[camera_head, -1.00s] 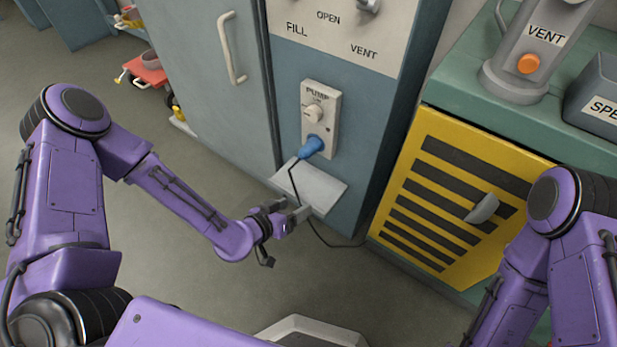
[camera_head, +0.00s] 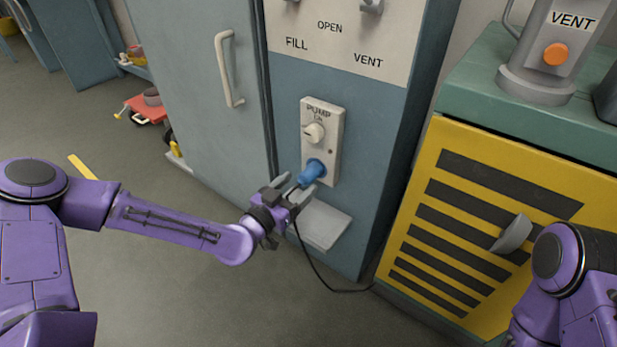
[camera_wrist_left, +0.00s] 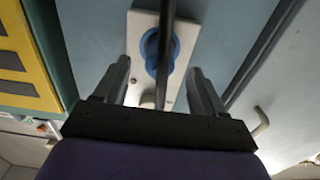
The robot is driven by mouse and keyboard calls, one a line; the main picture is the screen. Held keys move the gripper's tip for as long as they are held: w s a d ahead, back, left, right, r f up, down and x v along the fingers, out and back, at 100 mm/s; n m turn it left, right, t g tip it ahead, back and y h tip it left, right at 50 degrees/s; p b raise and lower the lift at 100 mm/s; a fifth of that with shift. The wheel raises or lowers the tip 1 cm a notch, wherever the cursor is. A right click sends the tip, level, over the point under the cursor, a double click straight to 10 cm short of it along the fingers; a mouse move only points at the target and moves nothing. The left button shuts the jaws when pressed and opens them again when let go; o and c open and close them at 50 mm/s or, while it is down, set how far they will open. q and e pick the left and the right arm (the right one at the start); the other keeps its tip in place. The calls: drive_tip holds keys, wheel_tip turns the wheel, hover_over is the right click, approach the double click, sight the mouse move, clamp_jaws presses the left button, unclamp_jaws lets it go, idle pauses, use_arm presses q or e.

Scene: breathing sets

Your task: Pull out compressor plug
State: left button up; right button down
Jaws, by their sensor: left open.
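The blue compressor plug (camera_head: 311,172) sits in the lower part of the white pump panel (camera_head: 322,138), below its knob. A dark cable hangs from the plug toward the floor. My left gripper (camera_head: 298,188) is open just in front of the plug, with its fingers close to it. In the left wrist view the blue plug (camera_wrist_left: 160,52) lies beyond and between the two open fingertips (camera_wrist_left: 158,82), with the cable running down between the fingers. I cannot tell whether a finger touches the plug. My right arm shows at the right edge, but its gripper is out of view.
A small pale shelf (camera_head: 322,226) juts out below the pump panel. A grey door with a handle (camera_head: 229,68) stands to the left. A yellow cabinet with dark stripes (camera_head: 425,160) stands to the right.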

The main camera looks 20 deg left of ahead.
sight(309, 175)
use_arm(q)
drive_tip(key=shift+b+x, duration=0.55)
drive_tip(key=shift+x, duration=2.2)
clamp_jaws()
drive_tip(key=shift+p+v, duration=1)
drive_tip(key=shift+v, duration=2)
